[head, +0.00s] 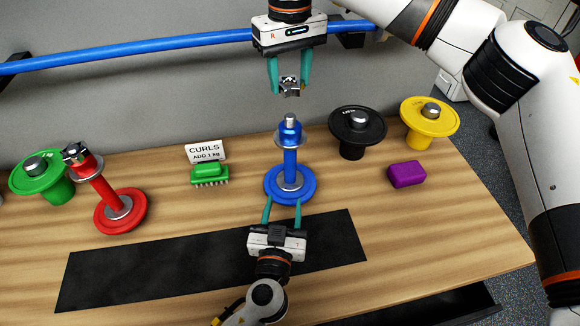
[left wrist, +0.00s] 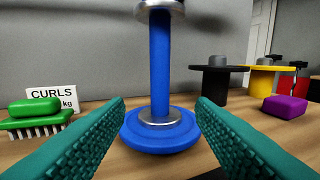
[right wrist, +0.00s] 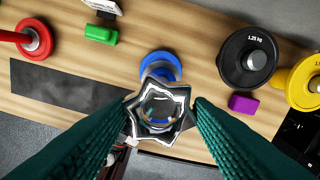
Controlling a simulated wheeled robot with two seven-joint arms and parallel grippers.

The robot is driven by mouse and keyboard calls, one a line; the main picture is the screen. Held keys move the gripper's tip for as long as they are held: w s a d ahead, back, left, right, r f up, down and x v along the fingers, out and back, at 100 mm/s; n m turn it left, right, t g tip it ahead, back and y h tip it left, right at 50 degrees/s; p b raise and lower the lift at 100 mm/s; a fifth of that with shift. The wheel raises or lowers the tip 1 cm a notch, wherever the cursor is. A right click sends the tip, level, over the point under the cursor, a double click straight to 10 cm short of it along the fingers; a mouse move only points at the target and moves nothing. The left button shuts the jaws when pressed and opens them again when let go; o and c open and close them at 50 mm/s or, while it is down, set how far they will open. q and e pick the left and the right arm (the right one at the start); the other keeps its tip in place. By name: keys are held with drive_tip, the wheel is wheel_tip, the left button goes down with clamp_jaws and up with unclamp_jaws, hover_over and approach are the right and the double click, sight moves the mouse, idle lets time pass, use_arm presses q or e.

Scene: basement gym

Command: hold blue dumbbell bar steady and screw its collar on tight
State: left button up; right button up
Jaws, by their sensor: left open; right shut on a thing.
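The blue dumbbell bar (head: 290,160) stands upright on the wooden table, with a blue plate at its foot and a bare silver end on top. My left gripper (head: 283,203) is open in front of the bar, low near the plate; in the left wrist view the bar (left wrist: 160,65) rises between and beyond the fingertips (left wrist: 160,105), not touching them. My right gripper (head: 289,88) is shut on a silver star-shaped collar (head: 290,87), held above the bar's top with a gap. In the right wrist view the collar (right wrist: 159,108) covers much of the bar.
A red dumbbell (head: 97,190) with its collar and a green weight (head: 42,178) stand left. A green brush (head: 210,174) sits by a CURLS card (head: 205,151). Right are black (head: 357,128) and yellow (head: 430,115) weights and a purple block (head: 407,174). A black mat (head: 150,262) lies in front.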

sight(289, 173)
use_arm(q)
drive_tip(key=w, duration=0.4)
drive_tip(key=w+d, duration=0.1)
drive_tip(key=w, duration=0.6)
drive_tip(key=shift+w+d, duration=0.25)
drive_tip(key=shift+w, duration=0.1)
clamp_jaws()
